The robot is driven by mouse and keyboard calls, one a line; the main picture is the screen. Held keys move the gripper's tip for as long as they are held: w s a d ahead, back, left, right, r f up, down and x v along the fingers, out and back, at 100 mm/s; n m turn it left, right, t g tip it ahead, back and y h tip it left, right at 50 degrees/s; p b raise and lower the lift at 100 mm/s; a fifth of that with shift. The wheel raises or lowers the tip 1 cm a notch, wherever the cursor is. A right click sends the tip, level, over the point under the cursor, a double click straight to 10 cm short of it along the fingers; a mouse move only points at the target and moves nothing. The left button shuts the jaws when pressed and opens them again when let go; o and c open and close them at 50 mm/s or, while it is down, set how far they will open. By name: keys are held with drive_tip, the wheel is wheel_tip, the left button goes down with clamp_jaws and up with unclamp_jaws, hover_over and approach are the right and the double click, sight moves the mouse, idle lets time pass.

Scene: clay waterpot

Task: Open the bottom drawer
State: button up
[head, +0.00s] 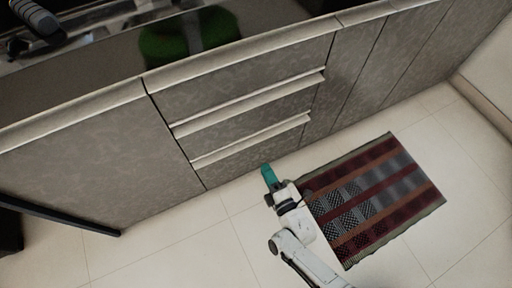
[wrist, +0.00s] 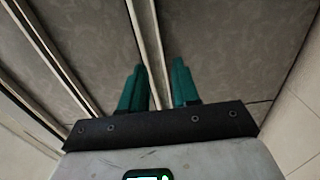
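The bottom drawer (head: 245,160) is the lowest of the grey patterned drawer fronts in the head view. It looks closed, flush with the cabinet. A pale handle strip (head: 250,139) runs along its top edge. My gripper (head: 267,168) is low in front of the drawer's right part, its teal fingers pointing at the cabinet. In the wrist view my gripper (wrist: 158,68) is open, with a gap between the two teal fingers. A pale strip (wrist: 148,45) runs through that gap in the picture. I cannot tell whether the fingers touch or surround it.
Two more drawers (head: 235,85) lie above, with another pale strip (head: 250,102). Plain cabinet fronts stand left (head: 95,155) and right. A striped rug (head: 375,200) lies on the tiles to the right of my arm. Tiled floor (head: 170,250) at the left front is clear.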

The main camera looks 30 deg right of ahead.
drive_tip(key=w+b, duration=0.2)
drive_tip(key=w, duration=0.7)
drive_tip(key=shift+w+b, duration=0.4)
drive_tip(key=shift+c, duration=0.2)
clamp_jaws()
idle(0.8)
